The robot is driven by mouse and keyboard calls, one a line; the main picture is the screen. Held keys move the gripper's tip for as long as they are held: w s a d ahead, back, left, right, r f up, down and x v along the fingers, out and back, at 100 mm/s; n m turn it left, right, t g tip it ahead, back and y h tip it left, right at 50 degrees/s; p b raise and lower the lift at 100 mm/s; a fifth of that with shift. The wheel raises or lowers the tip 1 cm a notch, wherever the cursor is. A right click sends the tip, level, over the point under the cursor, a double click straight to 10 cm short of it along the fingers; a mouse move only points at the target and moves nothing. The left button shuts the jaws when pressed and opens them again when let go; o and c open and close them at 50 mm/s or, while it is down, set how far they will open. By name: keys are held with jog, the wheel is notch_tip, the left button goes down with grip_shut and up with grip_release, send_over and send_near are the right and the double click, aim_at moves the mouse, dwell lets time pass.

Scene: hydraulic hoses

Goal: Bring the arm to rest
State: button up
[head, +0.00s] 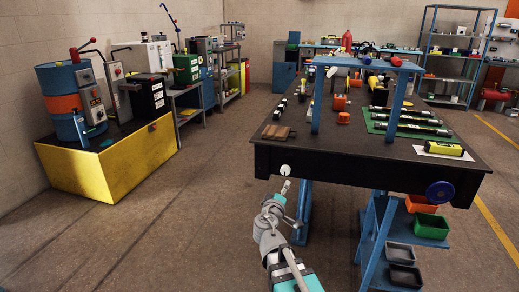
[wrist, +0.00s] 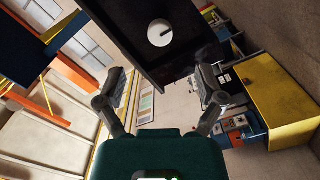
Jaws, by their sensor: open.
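My gripper (head: 285,188) is in front of the near left edge of the dark workbench (head: 349,160) in the head view. The arm reaches up from the bottom of the picture. In the wrist view my gripper (wrist: 165,95) has its two fingers spread wide apart, with nothing between them. A round white dial (head: 285,169) sits on the bench's front face, just above the fingertips. The dial also shows in the wrist view (wrist: 160,33), beyond the fingers. I cannot tell from the head view how far the tips are from it.
Hoses lie on a green mat (head: 406,124) on the bench, under a blue frame (head: 367,66). A blue round knob (head: 440,191) is at the front right. Bins (head: 431,226) stand below. A yellow platform (head: 110,163) with a blue drum is at left. The floor between is clear.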

jog(key=s+d+f+m+g+h, duration=0.1)
jog(key=s+d+f+m+g, duration=0.6)
jog(key=d+f+g, duration=0.3)
jog(key=s+a+f+m+g+y, duration=0.1)
jog(key=s+a+f+g+y, duration=0.25)
jog(key=s, duration=0.25)
jog(key=s+a+f+g+y, duration=0.2)
jog(key=s+f+g+y, duration=0.15)
jog(key=s, duration=0.25)
notch_tip(320, 180, up, 32)
jog(key=p, duration=3.3)
